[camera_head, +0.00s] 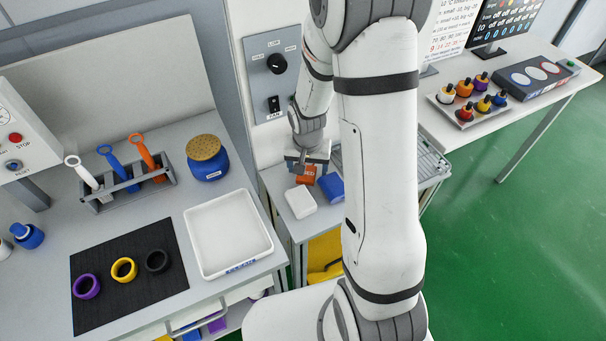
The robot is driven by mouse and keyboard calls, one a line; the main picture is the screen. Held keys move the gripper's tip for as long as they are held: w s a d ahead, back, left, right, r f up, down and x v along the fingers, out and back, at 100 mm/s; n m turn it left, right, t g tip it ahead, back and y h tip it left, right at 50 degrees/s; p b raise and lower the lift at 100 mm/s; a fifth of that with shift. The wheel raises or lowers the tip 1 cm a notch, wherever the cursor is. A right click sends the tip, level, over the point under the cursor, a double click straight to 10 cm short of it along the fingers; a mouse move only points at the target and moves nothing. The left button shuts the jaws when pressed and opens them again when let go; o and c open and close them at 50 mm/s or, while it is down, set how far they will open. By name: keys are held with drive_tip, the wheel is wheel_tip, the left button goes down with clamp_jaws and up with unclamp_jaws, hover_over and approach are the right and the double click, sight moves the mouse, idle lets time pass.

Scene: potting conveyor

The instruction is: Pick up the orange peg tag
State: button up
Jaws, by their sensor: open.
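A small orange block-like piece (306,175) lies on the low grey stand (285,219), with a white block (300,202) in front of it and a blue block (331,187) to its right. My gripper (308,168) is open, pointing down right at the orange piece and partly covering it. I cannot tell whether the fingers touch it or are around it. Another orange item, with a ring head (142,151), stands in the grey rack (128,190) on the left bench, beside a blue and a white one. My gripper is well away from that rack.
A white tray (262,250), a black mat (95,310) with purple, yellow and black rings, and a blue jar (208,165) are on the left bench. A wall panel (273,95) stands behind my gripper. A wire tray (433,163) is to the right.

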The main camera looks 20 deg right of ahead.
sight(308, 171)
drive_tip(key=c, duration=1.1)
drive_tip(key=shift+r, duration=0.15)
drive_tip(key=shift+c, duration=0.2)
drive_tip(key=shift+s+r+b, duration=0.1)
drive_tip(key=shift+r+b, duration=0.05)
drive_tip(key=shift+b, duration=0.15)
wheel_tip(308, 171, up, 6)
drive_tip(key=shift+r+b, duration=0.2)
drive_tip(key=shift+b, duration=0.2)
drive_tip(key=s+d+b, duration=0.2)
drive_tip(key=s, duration=0.9)
drive_tip(key=shift+s+d, duration=0.2)
drive_tip(key=s+b, duration=0.3)
drive_tip(key=s+d+b, duration=0.1)
drive_tip(key=s+b, duration=0.2)
drive_tip(key=b, duration=0.1)
drive_tip(key=shift+d+f, duration=0.1)
drive_tip(key=shift+f, duration=0.05)
drive_tip(key=shift+s+d+r+b, duration=0.1)
drive_tip(key=shift+s+b, duration=0.35)
drive_tip(key=shift+s, duration=0.05)
drive_tip(key=shift+s+d+r+b, duration=0.1)
drive_tip(key=shift+s+b, duration=0.3)
drive_tip(key=shift+s, duration=0.1)
